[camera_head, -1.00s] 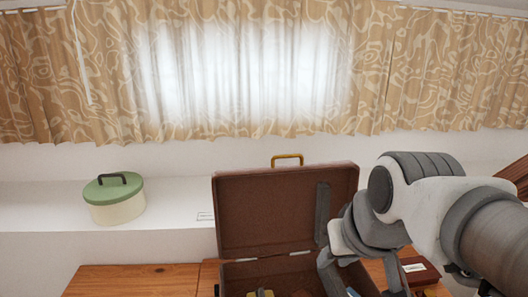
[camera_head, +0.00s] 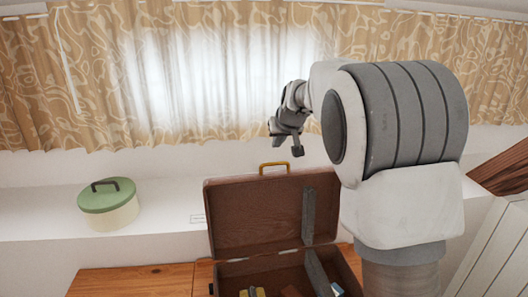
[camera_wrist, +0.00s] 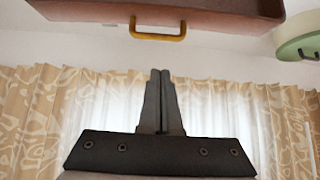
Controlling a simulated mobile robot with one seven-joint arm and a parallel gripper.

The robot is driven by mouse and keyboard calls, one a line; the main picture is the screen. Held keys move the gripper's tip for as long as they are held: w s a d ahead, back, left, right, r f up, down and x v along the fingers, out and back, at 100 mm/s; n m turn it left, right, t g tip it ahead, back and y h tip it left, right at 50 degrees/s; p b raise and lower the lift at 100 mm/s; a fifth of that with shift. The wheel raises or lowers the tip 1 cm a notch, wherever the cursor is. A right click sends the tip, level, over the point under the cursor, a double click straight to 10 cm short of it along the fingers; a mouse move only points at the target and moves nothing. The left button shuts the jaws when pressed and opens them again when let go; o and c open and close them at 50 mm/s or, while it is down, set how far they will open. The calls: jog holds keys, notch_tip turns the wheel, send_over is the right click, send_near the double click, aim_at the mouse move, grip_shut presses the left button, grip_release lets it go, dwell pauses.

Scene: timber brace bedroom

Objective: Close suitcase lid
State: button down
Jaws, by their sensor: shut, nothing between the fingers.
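A brown suitcase (camera_head: 232,278) stands on the wooden surface in the head view, with its lid (camera_head: 255,215) raised upright. A yellow handle (camera_head: 274,168) sits on the lid's top edge. The handle also shows in the wrist view (camera_wrist: 158,33), below the lid's edge (camera_wrist: 180,10). My gripper (camera_head: 283,152) is above the lid's top edge, near the handle in the picture and apart from it. In the wrist view its fingers (camera_wrist: 160,75) are together with nothing between them. The far side of the lid is hidden in the head view.
A green-lidded round box (camera_head: 108,207) stands on the white ledge (camera_head: 165,222) left of the suitcase. Patterned curtains (camera_head: 90,90) hang behind. Free wooden surface (camera_head: 130,281) shows left of the suitcase.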

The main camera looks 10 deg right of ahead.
jog(key=p+x, duration=0.3)
jog(key=x, duration=0.7)
jog(key=shift+f, duration=0.3)
jog(key=shift+s+f, duration=0.15)
jog(key=shift+s, duration=0.55)
jog(key=shift+s+f+b, duration=0.1)
jog(key=shift+s+b, duration=0.05)
jog(key=shift+b, duration=0.2)
